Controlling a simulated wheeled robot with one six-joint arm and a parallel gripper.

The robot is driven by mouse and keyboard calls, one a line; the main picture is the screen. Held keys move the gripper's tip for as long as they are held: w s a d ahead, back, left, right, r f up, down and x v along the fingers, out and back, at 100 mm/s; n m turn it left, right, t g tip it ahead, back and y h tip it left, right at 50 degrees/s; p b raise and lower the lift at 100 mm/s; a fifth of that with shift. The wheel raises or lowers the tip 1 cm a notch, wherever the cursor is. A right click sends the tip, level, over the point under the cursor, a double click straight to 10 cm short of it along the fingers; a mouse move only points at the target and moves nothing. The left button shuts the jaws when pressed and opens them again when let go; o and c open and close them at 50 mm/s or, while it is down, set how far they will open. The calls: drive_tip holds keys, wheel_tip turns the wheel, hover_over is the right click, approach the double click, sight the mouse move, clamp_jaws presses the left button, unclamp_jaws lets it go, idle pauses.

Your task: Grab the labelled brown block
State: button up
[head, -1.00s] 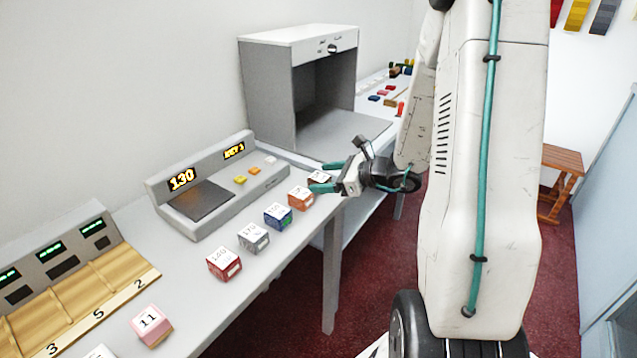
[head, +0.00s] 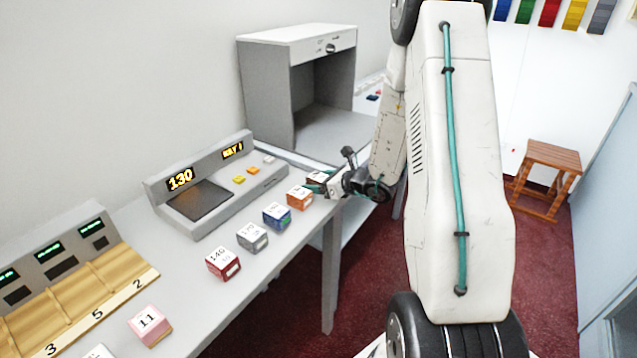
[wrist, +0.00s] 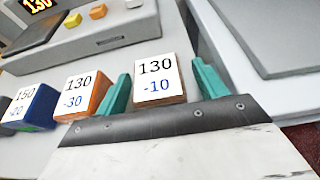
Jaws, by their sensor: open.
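The brown block (wrist: 174,99) stands on the counter at the end of a row of blocks. Its white top label reads 130 and -10 in the wrist view. In the head view the brown block (head: 314,178) is partly hidden by my gripper. My gripper (wrist: 158,88) is open, with one teal finger on each side of the brown block. A narrow gap shows on both sides, wider on the right. My gripper (head: 318,187) also shows at the counter's edge in the head view. The orange block (wrist: 85,96), labelled 130 and -30, stands just left of the left finger.
Blue (head: 277,215), grey (head: 252,238) and red (head: 223,262) blocks continue the row. A grey console (head: 232,207) reading 130 stands behind them. A pink block (head: 150,325) labelled 11 is nearer, by a wooden sorter (head: 75,300). A grey cabinet (head: 265,95) stands beyond the console.

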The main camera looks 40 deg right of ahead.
drive_tip(key=c, duration=1.1)
